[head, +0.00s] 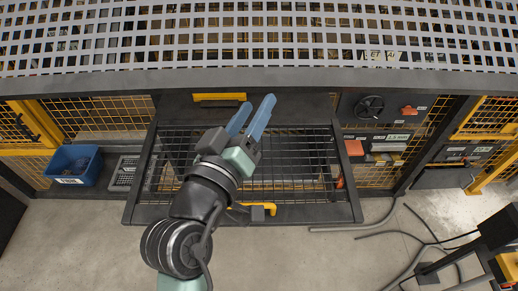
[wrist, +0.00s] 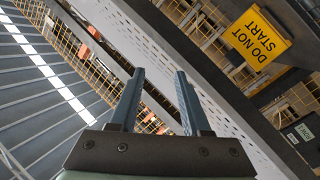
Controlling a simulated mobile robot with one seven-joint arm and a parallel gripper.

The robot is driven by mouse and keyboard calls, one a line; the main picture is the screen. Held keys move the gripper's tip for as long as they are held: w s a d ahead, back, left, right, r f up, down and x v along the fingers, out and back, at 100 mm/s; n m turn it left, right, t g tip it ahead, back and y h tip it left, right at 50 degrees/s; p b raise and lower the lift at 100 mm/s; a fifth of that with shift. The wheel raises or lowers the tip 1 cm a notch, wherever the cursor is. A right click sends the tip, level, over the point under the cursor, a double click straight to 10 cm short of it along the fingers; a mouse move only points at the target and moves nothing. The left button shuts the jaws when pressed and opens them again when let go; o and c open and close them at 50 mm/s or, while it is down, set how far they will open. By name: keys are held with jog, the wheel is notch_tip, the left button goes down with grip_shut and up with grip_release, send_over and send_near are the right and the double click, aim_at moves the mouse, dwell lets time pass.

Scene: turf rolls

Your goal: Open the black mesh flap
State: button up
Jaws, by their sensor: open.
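The black mesh flap (head: 310,213) is in the middle of the head view, a dark frame with wire mesh. Its lower edge looks wider than its upper edge; its exact tilt is hard to tell. A yellow handle (head: 262,207) sits at the middle of its lower bar. My gripper (head: 252,108) is open and empty, with blue fingers pointing up and away over the flap's upper part, apart from the handle. My arm crosses and hides part of the mesh's left half. In the wrist view the open fingers (wrist: 160,74) have nothing between them; the flap is not clearly identifiable there.
A white perforated panel (head: 255,40) spans the top. A blue bin (head: 72,165) and grey crate (head: 123,172) are left. An orange block (head: 354,148) and black knob (head: 369,107) are right. Cables (head: 400,235) lie on the floor. A yellow sign (wrist: 258,38) shows in the wrist view.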

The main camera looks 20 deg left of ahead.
jog(key=s+a+f+n+g, duration=0.25)
jog(key=s+f+n, duration=0.35)
jog(key=f, duration=0.8)
jog(key=n+t, duration=0.1)
jog(key=n, duration=0.4)
send_near(247, 195)
jog(key=s+r, duration=0.4)
jog(key=s, duration=0.1)
jog(key=w+p, duration=0.1)
jog(key=w, duration=0.3)
jog(key=w+d+f+p, duration=0.1)
jog(key=w+p, duration=0.1)
jog(key=w, duration=0.2)
jog(key=w+p, duration=0.1)
jog(key=w, duration=0.3)
jog(key=shift+w+d+f, duration=0.25)
jog(key=shift+w, duration=0.15)
grip_shut()
